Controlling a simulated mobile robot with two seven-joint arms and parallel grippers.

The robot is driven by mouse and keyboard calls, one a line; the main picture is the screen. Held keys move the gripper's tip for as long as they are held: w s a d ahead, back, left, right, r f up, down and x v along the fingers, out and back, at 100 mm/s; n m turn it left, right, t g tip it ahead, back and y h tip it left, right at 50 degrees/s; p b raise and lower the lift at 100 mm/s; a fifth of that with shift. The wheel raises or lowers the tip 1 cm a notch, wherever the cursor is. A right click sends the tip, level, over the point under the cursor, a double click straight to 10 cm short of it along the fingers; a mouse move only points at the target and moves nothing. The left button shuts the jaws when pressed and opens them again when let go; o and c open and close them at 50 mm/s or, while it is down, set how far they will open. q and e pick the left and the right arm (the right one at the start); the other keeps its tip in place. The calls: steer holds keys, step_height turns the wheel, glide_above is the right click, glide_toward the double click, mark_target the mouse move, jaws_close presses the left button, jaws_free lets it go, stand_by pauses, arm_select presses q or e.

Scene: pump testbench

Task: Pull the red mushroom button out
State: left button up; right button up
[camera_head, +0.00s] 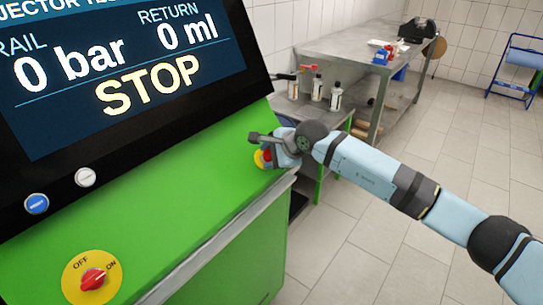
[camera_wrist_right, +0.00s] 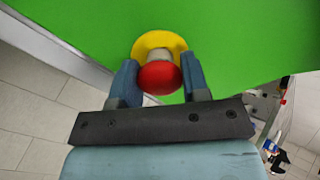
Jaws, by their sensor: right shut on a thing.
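The red mushroom button (camera_wrist_right: 160,76) stands on a round yellow base plate on the green panel, with a pale stem showing between cap and plate in the right wrist view. My right gripper (camera_wrist_right: 160,82) has one finger on each side of the button and is shut on it. In the head view the right gripper (camera_head: 270,156) reaches the panel's right end and hides most of the button; part of the yellow plate (camera_head: 259,158) shows beside it. My left gripper is not in view.
The green testbench (camera_head: 160,190) carries a screen (camera_head: 120,60) reading STOP, blue (camera_head: 36,204) and white (camera_head: 85,177) buttons, and a red rotary switch (camera_head: 93,279). A metal table (camera_head: 340,45) with bottles nearby stands behind. Open tiled floor lies right.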

steer(key=shift+d+r, duration=0.15)
steer(key=shift+s+d, duration=0.1)
steer(key=o, duration=0.8)
steer(key=shift+s+r, duration=0.1)
steer(key=shift+r, duration=0.05)
steer(key=o, duration=0.7)
